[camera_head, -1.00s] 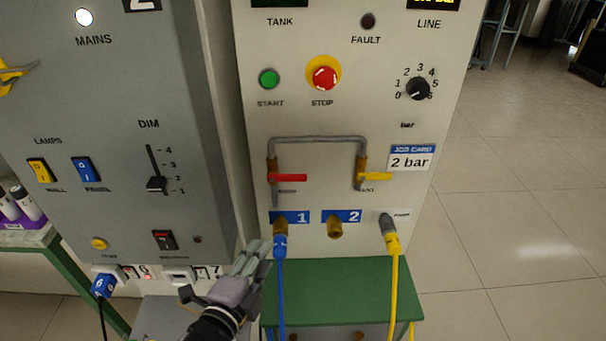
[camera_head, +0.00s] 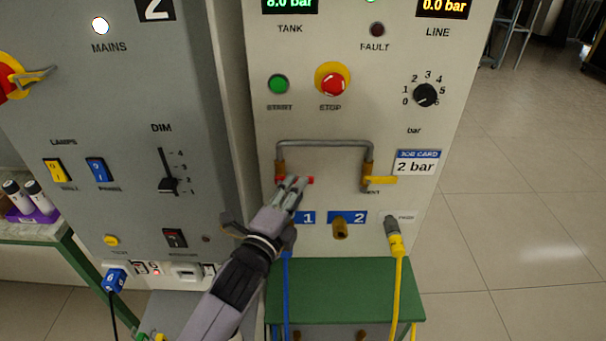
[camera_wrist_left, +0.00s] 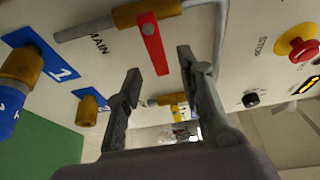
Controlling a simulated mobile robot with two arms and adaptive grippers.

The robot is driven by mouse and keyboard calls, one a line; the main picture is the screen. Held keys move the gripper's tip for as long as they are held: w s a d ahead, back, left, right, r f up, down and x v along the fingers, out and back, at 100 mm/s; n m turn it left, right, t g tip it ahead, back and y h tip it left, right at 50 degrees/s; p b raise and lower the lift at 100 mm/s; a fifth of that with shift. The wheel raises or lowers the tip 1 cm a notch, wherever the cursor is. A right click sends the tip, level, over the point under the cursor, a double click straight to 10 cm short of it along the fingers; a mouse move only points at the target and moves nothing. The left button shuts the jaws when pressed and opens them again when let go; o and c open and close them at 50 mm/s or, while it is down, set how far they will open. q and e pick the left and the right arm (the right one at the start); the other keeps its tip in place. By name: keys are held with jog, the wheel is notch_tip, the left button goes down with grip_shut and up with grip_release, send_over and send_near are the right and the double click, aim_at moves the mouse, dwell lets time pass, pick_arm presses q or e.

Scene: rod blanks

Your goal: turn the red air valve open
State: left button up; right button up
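The red air valve handle (camera_head: 310,180) points sideways to the right from its brass body on the pale panel, and is mostly hidden behind my left gripper (camera_head: 291,190) in the head view. In the left wrist view the red handle (camera_wrist_left: 153,45) extends from the brass valve body (camera_wrist_left: 146,12), near the "MAIN" label. The left gripper (camera_wrist_left: 160,72) is open there, with one finger to either side of the handle's free end. I see no finger closed on it. My right gripper is not in view.
A yellow valve handle (camera_head: 381,180) sits to the right on the same grey pipe (camera_head: 325,144). Below are a blue hose (camera_head: 286,300), a brass port (camera_head: 340,229) and a yellow hose (camera_head: 398,275). The red stop button (camera_head: 333,84) is above.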

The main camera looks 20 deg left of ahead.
pick_arm(q)
jog(key=w, duration=0.5)
jog(key=shift+d+p, duration=0.3)
jog(key=shift+p, duration=0.1)
jog(key=shift+c, duration=0.5)
grip_shut()
